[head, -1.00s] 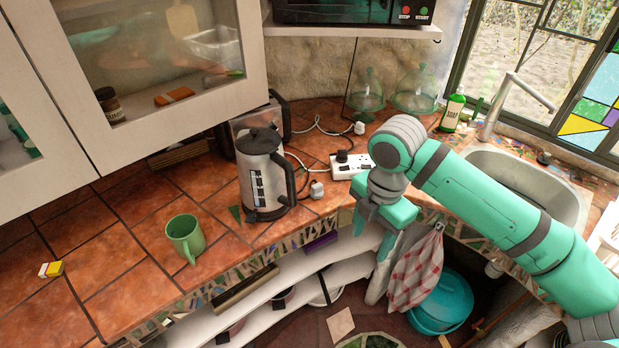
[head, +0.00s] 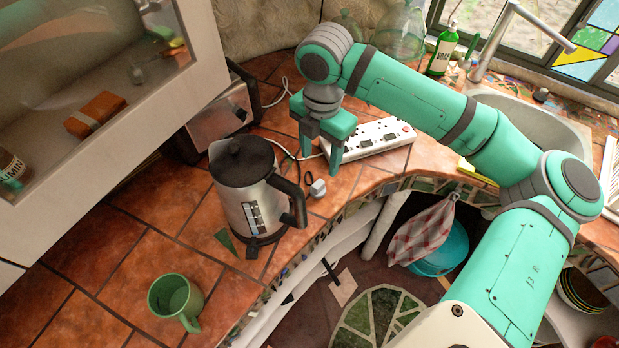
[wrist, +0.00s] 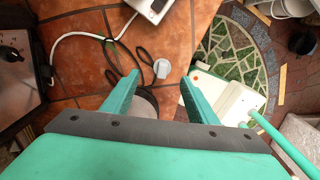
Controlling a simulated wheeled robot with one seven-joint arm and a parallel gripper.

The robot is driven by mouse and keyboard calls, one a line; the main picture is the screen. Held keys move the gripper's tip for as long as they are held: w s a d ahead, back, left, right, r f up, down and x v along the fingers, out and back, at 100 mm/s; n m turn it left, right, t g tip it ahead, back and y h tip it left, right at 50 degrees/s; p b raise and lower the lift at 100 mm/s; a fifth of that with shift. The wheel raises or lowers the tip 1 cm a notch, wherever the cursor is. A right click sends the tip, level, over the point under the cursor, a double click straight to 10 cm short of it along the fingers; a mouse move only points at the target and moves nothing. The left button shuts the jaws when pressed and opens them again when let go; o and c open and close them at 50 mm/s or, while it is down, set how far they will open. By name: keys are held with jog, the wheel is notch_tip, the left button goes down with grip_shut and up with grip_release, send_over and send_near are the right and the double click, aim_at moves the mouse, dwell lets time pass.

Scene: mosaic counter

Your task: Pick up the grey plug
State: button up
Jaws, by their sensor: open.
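The grey plug (head: 318,188) lies on the orange tiles just right of the kettle, near the counter's front edge. In the wrist view the plug (wrist: 161,68) shows between and just beyond my fingertips, with a dark cord beside it. My gripper (head: 320,158) is open and empty, pointing down above the counter, behind the plug in the head view. Its two teal fingers also show in the wrist view (wrist: 160,80). The fingers do not touch the plug.
The steel kettle (head: 245,190) stands close left of the plug, its black handle toward it. A white power strip (head: 385,136) lies to the right behind. A toaster (head: 218,115) stands behind the kettle. A green mug (head: 175,300) stands at front left, with clear tiles around it.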

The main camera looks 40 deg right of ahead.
send_over(318, 184)
jog(key=d, duration=0.1)
jog(key=f, duration=0.4)
jog(key=shift+w+f, duration=0.2)
jog(key=shift+w, duration=0.2)
jog(key=f, duration=0.4)
jog(key=shift+s+a+f, duration=0.2)
jog(key=shift+s+a, duration=0.2)
jog(key=shift+w+f, duration=0.1)
jog(key=shift+f, duration=0.5)
jog(key=c, duration=0.7)
jog(key=shift+d, duration=0.1)
jog(key=c, duration=0.4)
